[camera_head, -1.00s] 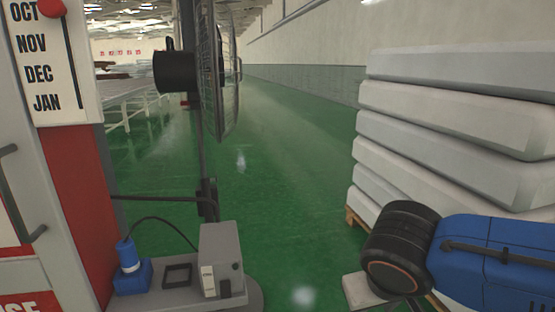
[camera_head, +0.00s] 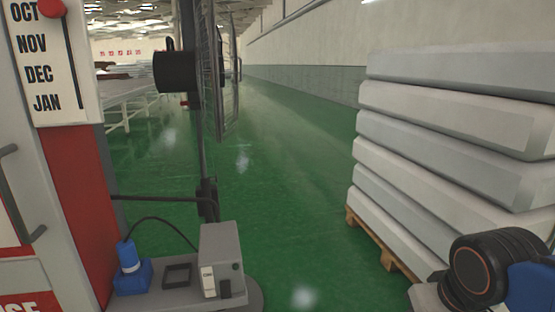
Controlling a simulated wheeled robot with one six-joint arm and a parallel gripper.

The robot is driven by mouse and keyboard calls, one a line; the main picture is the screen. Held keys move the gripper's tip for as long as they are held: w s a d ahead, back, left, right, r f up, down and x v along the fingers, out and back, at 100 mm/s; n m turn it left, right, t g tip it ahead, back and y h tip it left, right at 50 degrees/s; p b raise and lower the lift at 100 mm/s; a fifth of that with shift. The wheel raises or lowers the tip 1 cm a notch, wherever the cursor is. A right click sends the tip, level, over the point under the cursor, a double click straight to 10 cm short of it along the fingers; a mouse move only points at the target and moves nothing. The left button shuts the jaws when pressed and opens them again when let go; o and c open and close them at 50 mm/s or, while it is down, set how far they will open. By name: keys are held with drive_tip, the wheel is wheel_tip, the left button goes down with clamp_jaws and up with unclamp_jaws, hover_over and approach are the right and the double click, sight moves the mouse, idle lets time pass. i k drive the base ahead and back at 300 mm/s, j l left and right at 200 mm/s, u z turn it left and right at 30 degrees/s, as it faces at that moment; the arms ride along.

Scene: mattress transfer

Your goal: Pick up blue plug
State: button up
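The blue plug (camera_head: 129,256) stands upright in a blue socket (camera_head: 133,276) on a grey shelf (camera_head: 185,296) at the lower left. It has a pale band around its middle, and a black cable runs from its top to the right. My arm's black and blue links show at the lower right corner, far from the plug. My gripper is not in view.
A grey box (camera_head: 222,258) with a switch and an empty dark square frame (camera_head: 177,276) share the shelf. A fan (camera_head: 214,75) on a pole stands behind. Stacked mattresses (camera_head: 440,150) on a wooden pallet (camera_head: 377,249) fill the right. Green floor (camera_head: 285,190) lies clear between.

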sight(127, 252)
drive_tip(key=u, duration=1.45)
drive_tip(key=l, duration=0.2)
drive_tip(key=i+z, duration=0.05)
